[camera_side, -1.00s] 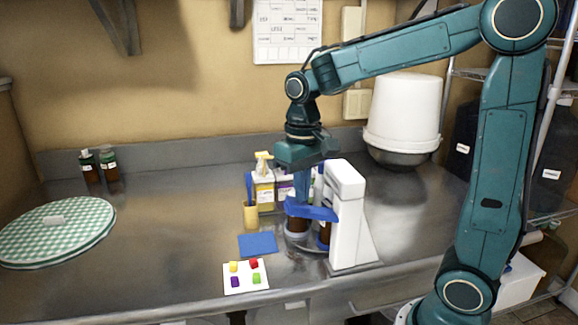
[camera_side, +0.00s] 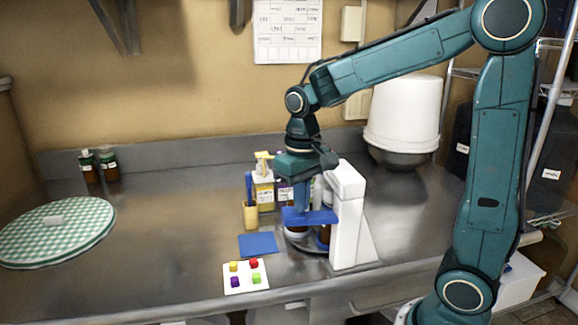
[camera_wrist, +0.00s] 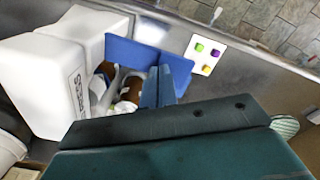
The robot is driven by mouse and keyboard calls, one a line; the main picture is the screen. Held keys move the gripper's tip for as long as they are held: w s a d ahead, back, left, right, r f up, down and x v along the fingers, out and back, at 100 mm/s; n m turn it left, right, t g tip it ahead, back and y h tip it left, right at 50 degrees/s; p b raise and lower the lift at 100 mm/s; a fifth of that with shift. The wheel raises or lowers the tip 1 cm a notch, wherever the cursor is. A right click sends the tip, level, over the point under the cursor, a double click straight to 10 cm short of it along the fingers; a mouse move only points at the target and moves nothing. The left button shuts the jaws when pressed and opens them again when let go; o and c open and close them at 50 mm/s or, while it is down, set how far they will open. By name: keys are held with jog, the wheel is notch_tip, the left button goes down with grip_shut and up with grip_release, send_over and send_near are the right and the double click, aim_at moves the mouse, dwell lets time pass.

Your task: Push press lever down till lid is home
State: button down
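The white press (camera_side: 348,220) stands on the steel counter, and its blue lever (camera_side: 322,216) reaches out to the left. The lever also shows in the wrist view (camera_wrist: 132,53). My gripper (camera_side: 302,208) points down with its blue fingertips at the lever's top. In the wrist view its fingers (camera_wrist: 165,84) lie close together with nothing seen between them. Contact looks likely, but the tips blend with the lever. Brown jars (camera_wrist: 132,90) stand under the lever on a round base. The lever and fingers hide the jar tops, so the lid's seating cannot be told.
A white card with coloured buttons (camera_side: 245,277) and a blue mat (camera_side: 257,244) lie in front. A yellow cup (camera_side: 250,215) and bottles (camera_side: 264,190) stand left of the press. The counter's left middle is clear.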

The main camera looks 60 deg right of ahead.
jog(key=shift+f, duration=1.1)
dwell(0.6)
jog(key=shift+f, duration=0.45)
dwell(0.3)
jog(key=shift+r, duration=3.65)
notch_tip(320, 180, up, 7)
jog(key=shift+s, duration=0.1)
